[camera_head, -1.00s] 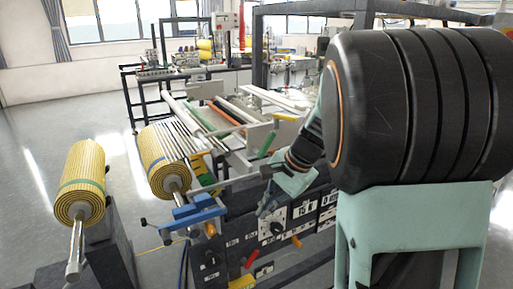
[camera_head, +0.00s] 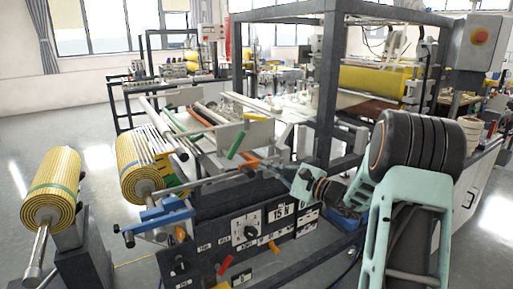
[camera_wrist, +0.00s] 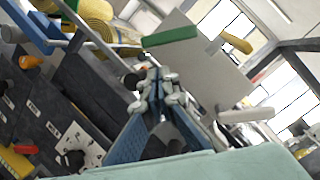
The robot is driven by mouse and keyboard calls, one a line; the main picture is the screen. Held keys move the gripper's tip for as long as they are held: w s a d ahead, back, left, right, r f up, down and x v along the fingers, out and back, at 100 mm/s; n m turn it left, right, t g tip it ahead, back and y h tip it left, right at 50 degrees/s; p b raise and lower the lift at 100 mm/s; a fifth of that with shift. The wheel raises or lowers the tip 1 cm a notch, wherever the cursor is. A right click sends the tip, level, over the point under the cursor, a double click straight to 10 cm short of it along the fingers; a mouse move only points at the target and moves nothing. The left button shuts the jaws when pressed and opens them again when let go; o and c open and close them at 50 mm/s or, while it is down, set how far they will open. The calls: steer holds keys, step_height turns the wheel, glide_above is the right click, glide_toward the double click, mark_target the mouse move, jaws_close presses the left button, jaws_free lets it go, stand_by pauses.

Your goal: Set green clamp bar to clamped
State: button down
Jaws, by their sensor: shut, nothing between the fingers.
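The green clamp bar is most likely the short green handle (camera_head: 236,145) on the front of the machine, tilted upward to the right. It also shows in the wrist view (camera_wrist: 170,37), beyond and slightly right of my fingertips, attached by its left end near a rod. My gripper (camera_wrist: 153,80) is shut and empty, and looks apart from the green handle. In the head view my gripper (camera_head: 275,172) is to the right of the green handle, above the dial panel; its fingertips are small and hard to make out there.
An orange handle (camera_head: 248,161) is just below the green one; the wrist view shows a yellow-orange handle (camera_wrist: 236,42) and a white one (camera_wrist: 246,116). The dark dial panel (camera_head: 215,235) lies below. A blue crank bracket (camera_head: 165,212) and yellow roll (camera_head: 140,175) are left. A dark post (camera_head: 328,90) rises behind.

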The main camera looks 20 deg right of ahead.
steer(key=d, duration=0.1)
steer(key=d+m+t+h, duration=0.1)
steer(key=d, duration=0.1)
steer(key=d+r+t, duration=0.1)
steer(key=d, duration=0.1)
steer(key=shift+w+m, duration=0.3)
steer(key=shift+w+a, duration=0.1)
steer(key=shift+w, duration=0.05)
steer(key=w+a+r, duration=0.3)
steer(key=w+a, duration=0.4)
steer(key=shift+w+a+r, duration=0.3)
steer(key=shift+a+r, duration=0.05)
